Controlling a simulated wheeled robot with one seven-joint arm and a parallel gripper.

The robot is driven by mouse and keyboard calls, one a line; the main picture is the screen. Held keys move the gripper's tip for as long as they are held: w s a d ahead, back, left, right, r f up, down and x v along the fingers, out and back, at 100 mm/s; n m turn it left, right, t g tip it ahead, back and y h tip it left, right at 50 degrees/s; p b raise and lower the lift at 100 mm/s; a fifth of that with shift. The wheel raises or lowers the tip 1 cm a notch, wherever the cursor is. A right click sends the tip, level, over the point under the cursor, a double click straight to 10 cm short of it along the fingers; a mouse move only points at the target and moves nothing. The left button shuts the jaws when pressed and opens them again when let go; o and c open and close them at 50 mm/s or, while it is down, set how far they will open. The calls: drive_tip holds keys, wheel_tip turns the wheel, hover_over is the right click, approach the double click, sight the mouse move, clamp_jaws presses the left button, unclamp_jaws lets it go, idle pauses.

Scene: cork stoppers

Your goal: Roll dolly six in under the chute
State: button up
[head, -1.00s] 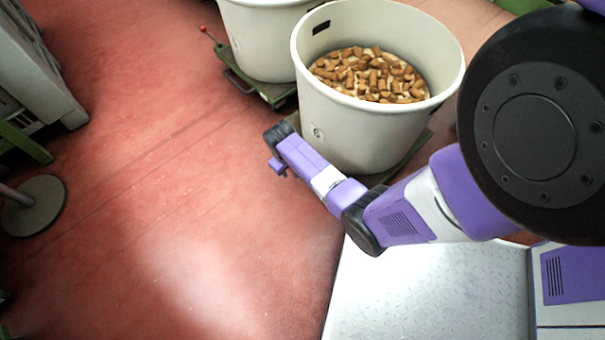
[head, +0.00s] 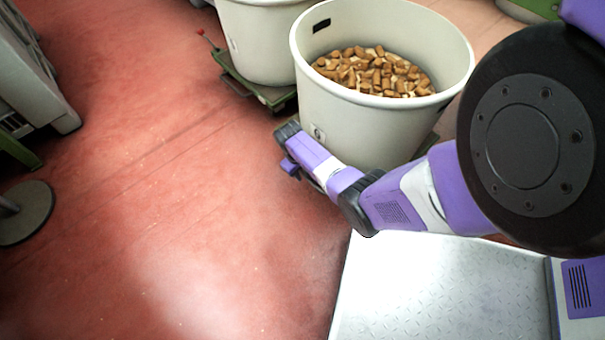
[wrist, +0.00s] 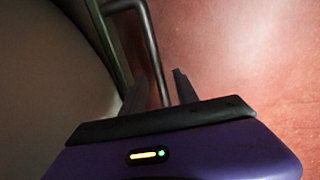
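A pale tub (head: 345,125) holding cork stoppers (head: 375,72) stands in front of me in the head view. Its dolly is mostly hidden under the tub and my arm; a green edge (wrist: 104,35) shows in the wrist view beside the tub wall (wrist: 45,85). No dolly number can be read. My gripper (head: 284,148) is low at the tub's near left side. In the wrist view its two fingers (wrist: 160,86) are apart, with a dark bar handle (wrist: 153,45) running between them. Gaps show on both sides of the bar. I see no chute.
A grey machine (head: 35,80) and a round stand base (head: 25,212) are at the left edge. The red floor (head: 165,190) between is clear.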

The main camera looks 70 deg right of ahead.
clamp_jaws()
idle(1.5)
